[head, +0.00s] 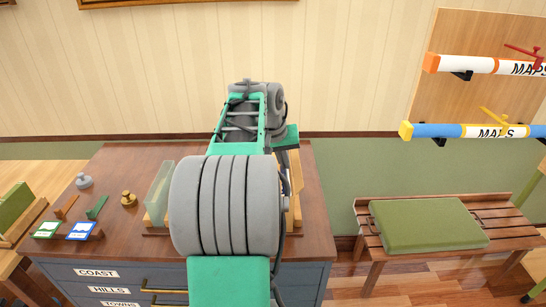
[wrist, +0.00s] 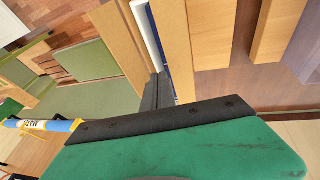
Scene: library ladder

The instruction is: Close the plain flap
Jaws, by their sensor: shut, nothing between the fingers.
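My gripper (wrist: 159,78) shows in the wrist view as dark fingers, shut with nothing between them. The fingertips are beside tan upright wooden boards (wrist: 177,40), with a white and blue strip (wrist: 146,25) between two of them. I cannot tell for sure which board is the plain flap, or whether the fingers touch one. In the head view my arm hides the gripper and most of the wooden pieces on the desk; a tan wooden edge (head: 297,175) shows just right of the arm.
The brown desk (head: 130,165) has labelled drawers below. On it are a glass-like panel (head: 158,190), a brass weight (head: 129,199), a grey weight (head: 84,182) and small cards (head: 84,231). A bench with a green cushion (head: 427,225) stands right, below wall-mounted map tubes (head: 470,131).

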